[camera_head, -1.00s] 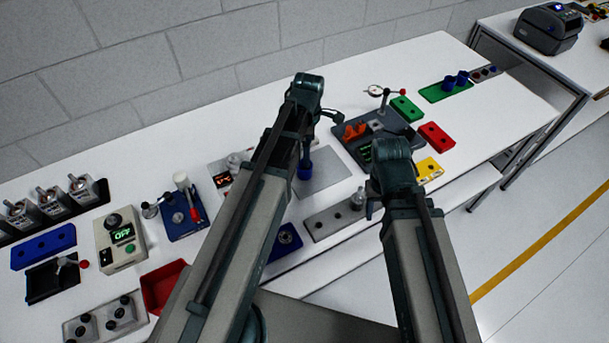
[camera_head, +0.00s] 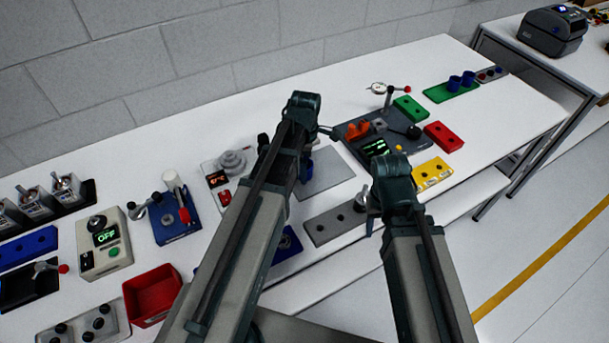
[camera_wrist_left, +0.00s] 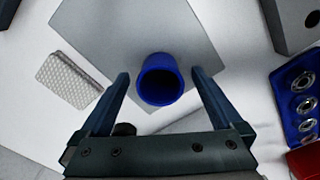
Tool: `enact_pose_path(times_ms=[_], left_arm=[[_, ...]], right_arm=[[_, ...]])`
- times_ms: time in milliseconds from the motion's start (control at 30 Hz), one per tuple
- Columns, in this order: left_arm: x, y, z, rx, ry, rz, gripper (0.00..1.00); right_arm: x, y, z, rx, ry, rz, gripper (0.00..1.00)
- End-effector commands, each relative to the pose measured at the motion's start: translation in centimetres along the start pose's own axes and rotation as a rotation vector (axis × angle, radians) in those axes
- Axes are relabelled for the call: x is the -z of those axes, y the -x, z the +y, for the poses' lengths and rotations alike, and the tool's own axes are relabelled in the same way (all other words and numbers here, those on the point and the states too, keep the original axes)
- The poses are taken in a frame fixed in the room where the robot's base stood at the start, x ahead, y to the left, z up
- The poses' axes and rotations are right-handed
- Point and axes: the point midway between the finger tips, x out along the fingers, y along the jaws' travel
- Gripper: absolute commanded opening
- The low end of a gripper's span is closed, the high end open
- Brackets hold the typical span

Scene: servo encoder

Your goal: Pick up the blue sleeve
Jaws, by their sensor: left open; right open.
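The blue sleeve (camera_wrist_left: 160,80) stands on a grey plate (camera_wrist_left: 115,25) in the left wrist view, with its open end facing the camera. My left gripper (camera_wrist_left: 160,76) is open, with one finger on each side of the sleeve and visible gaps between. In the head view the sleeve (camera_head: 306,172) is partly hidden behind my left arm, on the grey plate (camera_head: 328,178); the left fingers are mostly hidden there. My right gripper (camera_head: 370,208) is open and empty, near the front table edge by a grey two-hole block (camera_head: 332,222).
Two other blue cylinders stand on a green block (camera_head: 438,94) at the far right. A dark fixture with a dial gauge (camera_head: 352,152), a yellow block (camera_head: 433,172) and a red block (camera_head: 443,135) lie right of the plate. A red bin (camera_head: 152,296) sits left of my left arm.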

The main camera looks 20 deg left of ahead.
Motion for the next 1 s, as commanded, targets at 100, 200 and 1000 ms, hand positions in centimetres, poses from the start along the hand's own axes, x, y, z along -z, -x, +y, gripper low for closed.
enact_pose_path(times_ms=[100,200,1000], left_arm=[[-0.01,-0.61,0.0,0.0,0.0,0.0,1.0],[-0.01,-0.44,0.0,0.0,0.0,0.0,1.0],[0.02,-0.37,0.01,0.0,0.001,0.0,0.13]], right_arm=[[0.04,-0.6,-0.06,0.0,0.0,0.0,0.5],[0.03,-0.44,-0.04,0.0,0.0,0.0,0.5],[0.02,-0.37,-0.03,0.0,0.0,0.0,0.5]])
